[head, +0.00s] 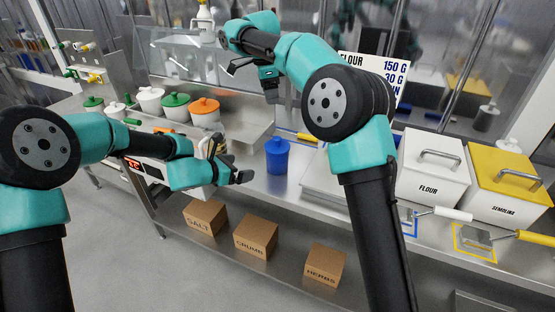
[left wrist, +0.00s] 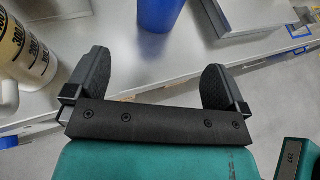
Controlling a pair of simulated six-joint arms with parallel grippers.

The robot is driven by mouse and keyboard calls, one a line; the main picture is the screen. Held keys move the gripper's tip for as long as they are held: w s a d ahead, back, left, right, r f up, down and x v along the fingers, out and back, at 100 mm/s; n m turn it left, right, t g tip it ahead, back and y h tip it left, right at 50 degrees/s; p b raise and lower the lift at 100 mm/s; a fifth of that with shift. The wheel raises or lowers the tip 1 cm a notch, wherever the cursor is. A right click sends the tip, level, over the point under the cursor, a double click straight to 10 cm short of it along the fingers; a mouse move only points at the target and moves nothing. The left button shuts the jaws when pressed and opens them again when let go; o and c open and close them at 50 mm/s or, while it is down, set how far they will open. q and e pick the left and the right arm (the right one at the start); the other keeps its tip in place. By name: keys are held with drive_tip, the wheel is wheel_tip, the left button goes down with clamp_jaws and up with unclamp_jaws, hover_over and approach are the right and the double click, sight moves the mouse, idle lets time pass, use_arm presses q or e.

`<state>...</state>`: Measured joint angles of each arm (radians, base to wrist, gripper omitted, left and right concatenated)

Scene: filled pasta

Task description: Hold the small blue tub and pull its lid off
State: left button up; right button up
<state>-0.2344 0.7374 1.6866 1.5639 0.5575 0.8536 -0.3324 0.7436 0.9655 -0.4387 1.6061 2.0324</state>
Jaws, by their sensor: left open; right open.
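The small blue tub (head: 277,158) stands upright on the steel counter, with its blue lid (head: 277,142) seemingly on top. In the left wrist view the tub (left wrist: 159,14) shows at the top edge, ahead of the fingers, and its top is cut off. My left gripper (head: 243,177) is open and empty, to the left of the tub and apart from it. Its two fingers are spread in the left wrist view (left wrist: 155,78). My right gripper (head: 270,88) is open, pointing down above the tub and well clear of the lid.
A white measuring jug (left wrist: 28,45) stands close by the left gripper's left finger. White flour (head: 431,170) and yellow semolina (head: 507,184) bins are at the right. Pots with green and orange lids (head: 204,112) stand at the back left. Boxes (head: 256,236) sit on the lower shelf.

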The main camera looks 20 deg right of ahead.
sight(270, 163)
use_arm(q)
drive_tip(key=x, duration=1.6)
drive_tip(key=shift+w+d+f, duration=0.1)
drive_tip(key=shift+d+f, duration=0.1)
drive_tip(key=shift+f, duration=0.05)
drive_tip(key=c, duration=1.2)
drive_tip(key=shift+o, duration=0.2)
use_arm(e)
drive_tip(key=d+f+y, duration=0.2)
drive_tip(key=d+f, duration=0.1)
drive_tip(key=f, duration=0.2)
drive_tip(key=shift+s+d+f+y, duration=0.15)
drive_tip(key=shift+d+f+y, duration=0.1)
drive_tip(key=shift+y, duration=0.15)
